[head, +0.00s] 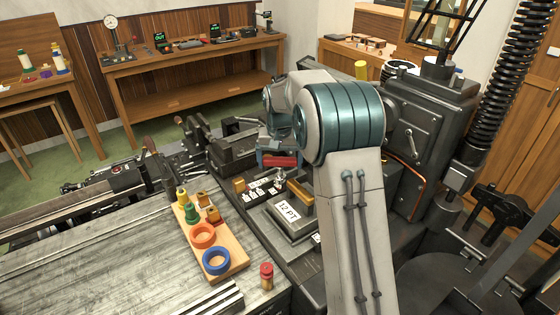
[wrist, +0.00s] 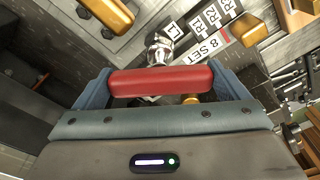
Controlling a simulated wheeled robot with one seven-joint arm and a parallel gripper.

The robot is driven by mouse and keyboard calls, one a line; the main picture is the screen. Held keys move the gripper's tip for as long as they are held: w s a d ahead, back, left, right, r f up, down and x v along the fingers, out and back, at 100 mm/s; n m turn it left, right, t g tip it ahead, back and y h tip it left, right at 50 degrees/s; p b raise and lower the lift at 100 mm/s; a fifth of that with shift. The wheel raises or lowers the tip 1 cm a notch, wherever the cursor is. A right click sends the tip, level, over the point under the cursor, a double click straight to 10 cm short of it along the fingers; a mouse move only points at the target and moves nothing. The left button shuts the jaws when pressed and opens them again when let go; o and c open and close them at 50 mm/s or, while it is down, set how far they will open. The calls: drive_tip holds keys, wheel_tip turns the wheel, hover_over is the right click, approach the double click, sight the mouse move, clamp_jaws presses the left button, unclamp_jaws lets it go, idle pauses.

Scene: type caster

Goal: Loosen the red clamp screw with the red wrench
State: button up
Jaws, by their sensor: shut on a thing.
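My gripper (head: 279,158) is over the dark machine in the middle of the head view, shut on a red bar-shaped handle (head: 281,161), seemingly the red wrench. In the wrist view, the handle (wrist: 162,80) lies crosswise between the two blue-grey fingers of my gripper (wrist: 160,84). A shiny metal piece (wrist: 160,50) shows just beyond the handle; I cannot tell whether it belongs to the wrench. The working end of the wrench is not clearly seen. I cannot make out the red clamp screw. A small red-topped cylinder (head: 266,275) stands at the bench's front corner.
A block labelled 12 PT (head: 289,212) and small letter tiles (head: 262,188) lie below my gripper. An 8 SET label (wrist: 203,46) and brass blocks (wrist: 248,29) show close by in the wrist view. A wooden board (head: 228,249) holds coloured rings. The grey bench left is mostly clear.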

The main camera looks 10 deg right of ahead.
drive_tip(key=shift+s+a+r, duration=0.1)
drive_tip(key=shift+s+r, duration=0.15)
drive_tip(key=shift+r, duration=0.4)
drive_tip(key=shift+w+r+p, duration=0.1)
drive_tip(key=shift+r+p, duration=0.35)
drive_tip(key=shift+p, duration=0.15)
drive_tip(key=shift+r+p, duration=1.5)
drive_tip(key=shift+r, duration=0.6)
drive_tip(key=o, duration=1.1)
drive_tip(key=shift+f, duration=0.1)
drive_tip(key=c, duration=0.6)
